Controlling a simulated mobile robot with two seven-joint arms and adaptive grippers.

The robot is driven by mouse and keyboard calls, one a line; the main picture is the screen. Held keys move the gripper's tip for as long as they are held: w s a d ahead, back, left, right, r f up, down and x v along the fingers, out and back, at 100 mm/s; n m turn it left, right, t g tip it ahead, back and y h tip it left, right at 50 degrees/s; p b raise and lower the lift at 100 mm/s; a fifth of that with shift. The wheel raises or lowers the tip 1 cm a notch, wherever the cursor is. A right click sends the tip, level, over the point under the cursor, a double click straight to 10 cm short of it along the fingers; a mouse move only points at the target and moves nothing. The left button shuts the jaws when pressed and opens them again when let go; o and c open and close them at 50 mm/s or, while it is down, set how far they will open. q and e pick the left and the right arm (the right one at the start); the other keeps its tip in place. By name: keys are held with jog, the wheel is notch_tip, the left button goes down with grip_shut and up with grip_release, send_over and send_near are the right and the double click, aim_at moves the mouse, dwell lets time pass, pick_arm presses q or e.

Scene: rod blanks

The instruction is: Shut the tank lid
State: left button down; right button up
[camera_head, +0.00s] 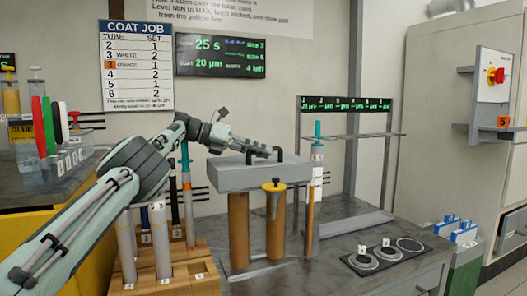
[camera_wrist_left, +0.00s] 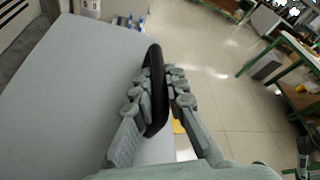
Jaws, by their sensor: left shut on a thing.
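The tank lid (camera_head: 235,178) is a thick grey slab, lying about level at the top of brown-orange upright cylinders (camera_head: 238,228). I cannot tell from here whether it rests fully on what is below. A black loop handle (camera_head: 281,154) stands on its top; in the left wrist view the handle (camera_wrist_left: 157,112) passes between the fingers, with the grey lid top (camera_wrist_left: 70,85) to its left. My left gripper (camera_head: 262,151) is shut on this handle, its arm reaching in from the lower left. My right gripper is not in view.
A wooden rack (camera_head: 165,286) with tall tubes stands left of the tank, close under my left arm. A syringe-like tube with a teal top (camera_head: 318,155) stands just right of the lid. A black plate with round rings (camera_head: 385,255) lies on the bench at right.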

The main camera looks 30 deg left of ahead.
pick_arm(q)
jog(key=c, duration=1.5)
grip_release()
jog(key=shift+c, duration=0.2)
jog(key=shift+r, duration=0.1)
